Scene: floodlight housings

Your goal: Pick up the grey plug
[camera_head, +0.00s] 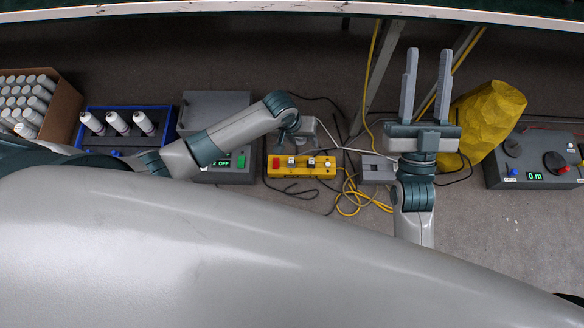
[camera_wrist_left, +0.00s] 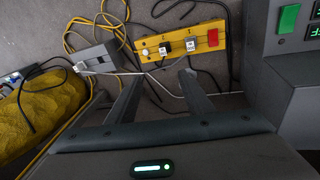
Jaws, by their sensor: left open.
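A yellow power strip (camera_head: 328,171) lies on the floor with a red switch at its left end. Two small plugs (camera_head: 291,161) (camera_head: 311,161) sit in it. My right gripper (camera_head: 429,52) is open and empty, pointing up the picture.
A grey box (camera_head: 377,170) with a white plug (camera_wrist_left: 80,67) stands beside the strip among loose yellow and black cables. A grey device with a green display (camera_head: 222,163) is left of the strip. A yellow sack (camera_head: 488,115) and a control box (camera_head: 535,172) are at right.

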